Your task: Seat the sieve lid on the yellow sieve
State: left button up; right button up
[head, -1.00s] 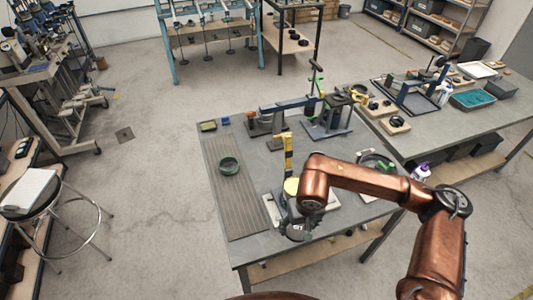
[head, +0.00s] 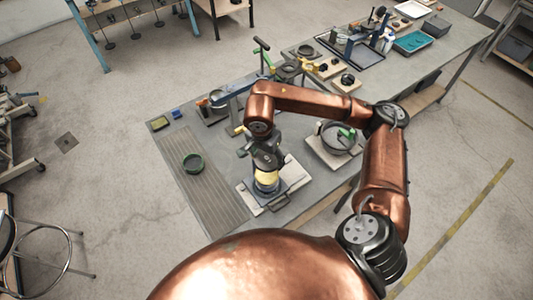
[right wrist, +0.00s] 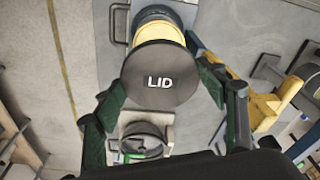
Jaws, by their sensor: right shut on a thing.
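The dark round lid (right wrist: 160,90), marked LID, lies between the green-padded fingers of my right gripper (right wrist: 162,75) in the right wrist view. The gripper is shut on it. The yellow sieve (right wrist: 160,32) shows partly behind the lid, offset toward the top of that view. In the head view my right gripper (head: 266,158) is just above the yellow sieve (head: 267,178), which stands upright on a grey base on the table. I cannot tell whether the lid touches the sieve. My left gripper is not in view.
A round pan with a green part (head: 338,136) stands on a pale board at right. Yellow-handled and blue tools stand behind. The mat's front is clear.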

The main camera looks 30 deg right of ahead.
jog(key=shift+w+a+f, duration=0.1)
jog(key=shift+w+f, duration=0.05)
jog(key=shift+f, duration=0.7)
notch_tip(320, 180, down, 4)
jog(key=b, duration=0.3)
jog(key=shift+f+b, duration=0.2)
jog(key=shift+b, duration=0.1)
jog(key=shift+f+b, duration=0.65)
jog(key=shift+f, duration=0.2)
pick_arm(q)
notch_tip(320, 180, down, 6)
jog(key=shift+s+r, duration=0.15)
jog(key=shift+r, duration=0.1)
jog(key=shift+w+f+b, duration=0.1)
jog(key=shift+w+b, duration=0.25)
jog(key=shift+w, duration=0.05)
pick_arm(e)
jog(key=shift+f, duration=0.15)
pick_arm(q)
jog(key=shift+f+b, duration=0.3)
pick_arm(e)
jog(key=shift+f, duration=0.3)
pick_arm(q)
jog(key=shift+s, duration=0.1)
pick_arm(e)
jog(key=o, duration=1.4)
jog(key=shift+c, duration=0.2)
